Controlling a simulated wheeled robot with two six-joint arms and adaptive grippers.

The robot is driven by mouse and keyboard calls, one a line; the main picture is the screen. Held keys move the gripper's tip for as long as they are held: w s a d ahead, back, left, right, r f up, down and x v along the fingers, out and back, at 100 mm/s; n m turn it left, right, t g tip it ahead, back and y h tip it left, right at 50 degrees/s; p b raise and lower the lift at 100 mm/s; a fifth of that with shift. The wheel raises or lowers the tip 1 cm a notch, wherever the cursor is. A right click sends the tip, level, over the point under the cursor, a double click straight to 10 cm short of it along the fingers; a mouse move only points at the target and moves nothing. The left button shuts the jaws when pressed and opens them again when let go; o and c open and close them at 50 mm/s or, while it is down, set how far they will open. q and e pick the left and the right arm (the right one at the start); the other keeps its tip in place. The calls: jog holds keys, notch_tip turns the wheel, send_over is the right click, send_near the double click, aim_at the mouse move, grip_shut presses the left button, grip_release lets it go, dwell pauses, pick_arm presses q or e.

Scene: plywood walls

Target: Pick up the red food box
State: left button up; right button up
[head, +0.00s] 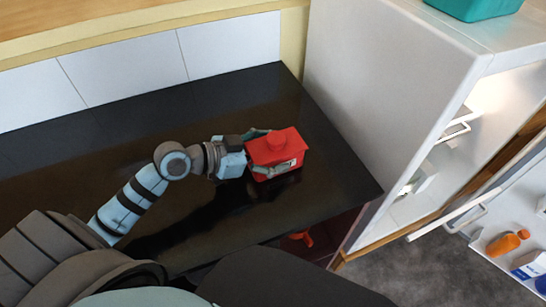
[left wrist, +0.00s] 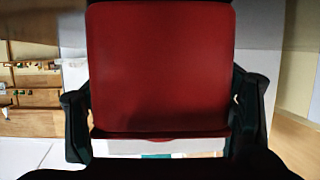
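Full contact on both sides is hard to make out. My right gripper is not in view.
A white fridge (head: 385,85) with its door open stands right of the counter, with a teal container (head: 474,8) on top. An orange bottle (head: 503,244) sits in the door shelf. The tiled wall (head: 120,65) runs behind. The counter left of the box is clear.

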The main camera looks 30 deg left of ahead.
pick_arm(q)
jog(key=c, duration=1.2)
jog(key=shift+r, duration=0.1)
